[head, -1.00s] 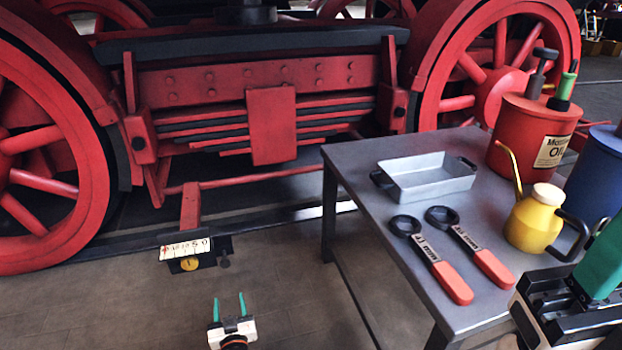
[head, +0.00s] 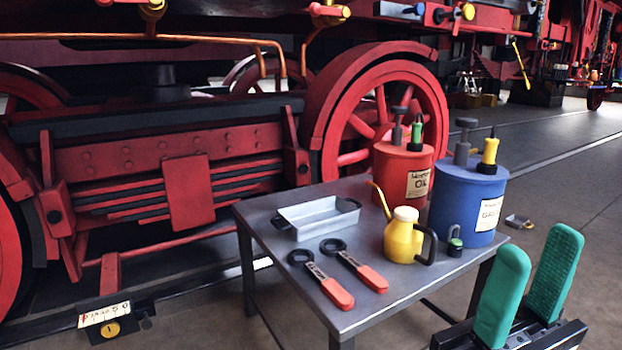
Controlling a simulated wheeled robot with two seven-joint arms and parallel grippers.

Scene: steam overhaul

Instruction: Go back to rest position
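My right gripper (head: 528,285) is at the lower right of the head view. Its two green fingers stand well apart with nothing between them, to the right of the metal table (head: 277,262). My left gripper is outside the head view. The table carries two wrenches with red handles (head: 337,293) (head: 371,279), a grey tray (head: 317,224), a yellow oil can (head: 402,240), a red oil drum (head: 389,165) and a blue drum (head: 466,202).
A red locomotive with large wheels (head: 436,105) stands behind the table. A white scale plate with a yellow disc (head: 111,328) is low at the left. A small item (head: 519,221) lies on the floor right of the table. The floor at the right is mostly clear.

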